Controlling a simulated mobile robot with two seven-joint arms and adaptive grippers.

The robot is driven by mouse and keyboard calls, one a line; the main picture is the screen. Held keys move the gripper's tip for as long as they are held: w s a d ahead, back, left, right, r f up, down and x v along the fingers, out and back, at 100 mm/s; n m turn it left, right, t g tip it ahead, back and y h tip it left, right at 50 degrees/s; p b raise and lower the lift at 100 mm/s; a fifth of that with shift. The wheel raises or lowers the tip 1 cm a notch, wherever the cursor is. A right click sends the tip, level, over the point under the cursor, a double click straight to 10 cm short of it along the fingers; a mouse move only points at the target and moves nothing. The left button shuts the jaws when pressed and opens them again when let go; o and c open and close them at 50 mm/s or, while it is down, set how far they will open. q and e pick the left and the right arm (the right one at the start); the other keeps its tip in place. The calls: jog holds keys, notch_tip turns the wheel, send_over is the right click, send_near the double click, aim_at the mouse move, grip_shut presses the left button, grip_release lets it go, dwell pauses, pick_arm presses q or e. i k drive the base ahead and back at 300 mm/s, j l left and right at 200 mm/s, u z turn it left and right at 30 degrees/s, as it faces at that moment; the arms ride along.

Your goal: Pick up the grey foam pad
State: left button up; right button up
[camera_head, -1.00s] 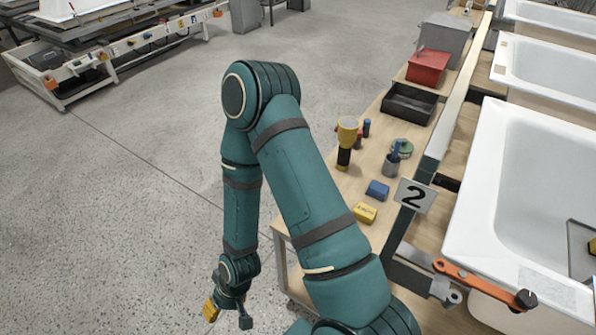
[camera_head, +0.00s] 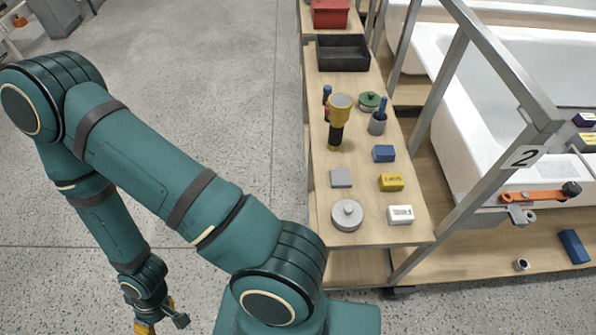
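The grey foam pad (camera_head: 341,178) is a small flat grey square. It lies on the wooden bench top (camera_head: 365,211) near its left edge, just behind a round grey lidded tin (camera_head: 347,214) and left of a yellow block (camera_head: 391,182). My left arm crosses the left of the head view, and my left gripper (camera_head: 160,325) hangs low over the floor at the bottom edge, well to the left of the bench and apart from the pad. It is partly cut off, so its opening is unclear. My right gripper is not in view.
A blue block (camera_head: 384,153), a white block (camera_head: 400,214), a yellow-black flashlight (camera_head: 338,121), a grey cup (camera_head: 377,122) and a green-lidded tin (camera_head: 372,102) stand around the pad. A black tray (camera_head: 342,53) is farther back. A metal frame and white bathtub (camera_head: 470,130) are at right.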

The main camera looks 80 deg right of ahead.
aim_at(340, 178)
jog(key=i+j+z, duration=0.1)
jog(key=i+z, duration=0.25)
jog(key=i+j+z, duration=0.25)
jog(key=i+z, duration=0.15)
jog(key=i, duration=0.15)
jog(key=z, duration=1.65)
jog(key=l+z, duration=0.15)
jog(key=z, duration=0.3)
jog(key=i+l+z, duration=0.1)
jog(key=z, duration=0.35)
jog(key=i+z, duration=0.1)
jog(key=z, duration=0.35)
jog(key=i+l+z, duration=0.1)
jog(key=z, duration=0.35)
jog(key=i+z, duration=0.1)
jog(key=z, duration=0.35)
